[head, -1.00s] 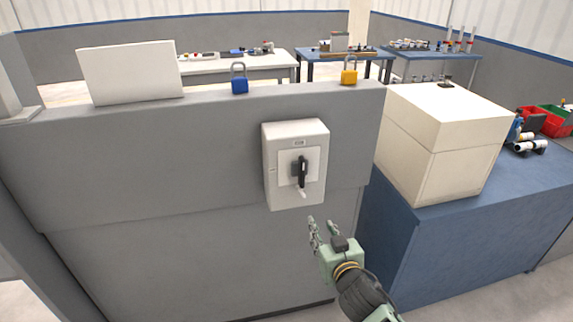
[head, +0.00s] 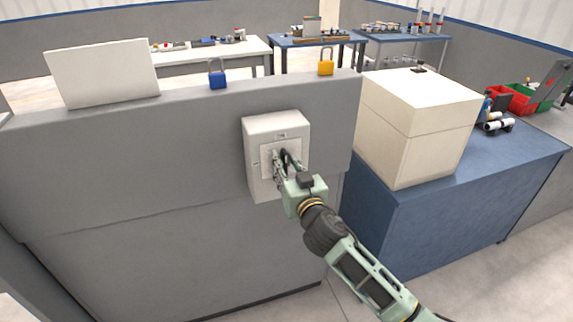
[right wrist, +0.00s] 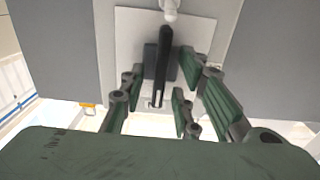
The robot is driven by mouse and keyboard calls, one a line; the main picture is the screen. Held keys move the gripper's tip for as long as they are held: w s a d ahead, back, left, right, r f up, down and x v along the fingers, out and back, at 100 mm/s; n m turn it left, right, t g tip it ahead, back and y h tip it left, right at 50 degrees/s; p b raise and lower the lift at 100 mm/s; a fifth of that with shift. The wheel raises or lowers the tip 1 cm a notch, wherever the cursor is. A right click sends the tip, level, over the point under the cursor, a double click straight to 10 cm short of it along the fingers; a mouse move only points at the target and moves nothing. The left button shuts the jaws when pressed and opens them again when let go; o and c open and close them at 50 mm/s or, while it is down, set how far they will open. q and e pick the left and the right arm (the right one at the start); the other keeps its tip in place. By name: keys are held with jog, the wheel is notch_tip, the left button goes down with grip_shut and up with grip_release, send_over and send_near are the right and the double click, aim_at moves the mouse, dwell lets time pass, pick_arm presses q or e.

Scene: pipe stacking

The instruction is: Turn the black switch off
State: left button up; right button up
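The black switch is a rotary handle on a white box (head: 262,132) fixed to the grey wall. In the right wrist view the black switch (right wrist: 164,62) stands on a pale square plate, its long handle in line with the picture's height. My right gripper (head: 281,158) is at the front of the box and partly hides the switch in the head view. In the right wrist view the right gripper (right wrist: 160,92) has its fingers apart, with the handle between them; I cannot tell if they touch it. My left gripper is not in view.
A blue padlock (head: 217,75) and a yellow padlock (head: 326,62) stand on the wall's top edge, near a blank white panel (head: 104,72). A large cream box (head: 418,125) sits on a blue table (head: 440,215) to the right.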

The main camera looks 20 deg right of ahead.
jog(key=shift+c, duration=0.5)
grip_shut()
jog(key=shift+n, duration=0.4)
jog(key=n, duration=0.2)
jog(key=shift+a+n, duration=0.15)
jog(key=shift+n, duration=0.25)
jog(key=n+p, duration=0.1)
jog(key=n, duration=0.2)
jog(key=shift+a+n, duration=0.15)
jog(key=shift+n, duration=0.15)
jog(key=n, duration=0.3)
jog(key=n+p, duration=0.1)
jog(key=n, duration=0.3)
jog(key=f+n+p, duration=0.1)
jog(key=n, duration=0.2)
jog(key=shift+a+n, duration=0.15)
jog(key=shift+n, duration=0.25)
